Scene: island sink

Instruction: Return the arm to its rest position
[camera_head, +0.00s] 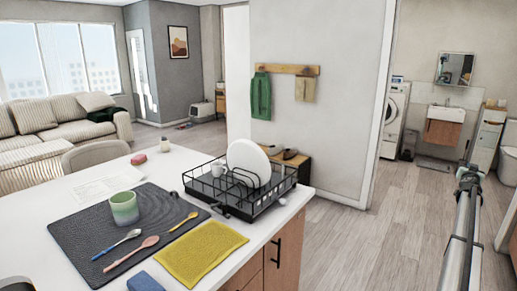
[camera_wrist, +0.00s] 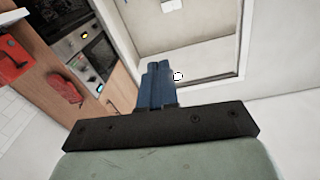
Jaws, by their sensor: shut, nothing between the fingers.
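My gripper (camera_wrist: 156,70) shows in the wrist view with its blue fingers together and nothing between them. It points into the room, with an oven and wooden cabinet fronts at the left and a framed opening with a pale wall beyond it. No object touches the fingers. In the head view I cannot make out the gripper. A slim metal pole-like part (camera_head: 463,225) stands at the right edge of that view, apart from the island; I cannot tell whether it is part of my arm.
The white island top (camera_head: 90,195) holds a black dish rack (camera_head: 232,207) with a plate (camera_head: 250,163), a dark mat (camera_head: 75,222) with a green cup (camera_head: 124,208) and spoons, a yellow cloth (camera_head: 200,252) and a blue sponge (camera_head: 145,283). The floor (camera_head: 345,240) right of the island is clear.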

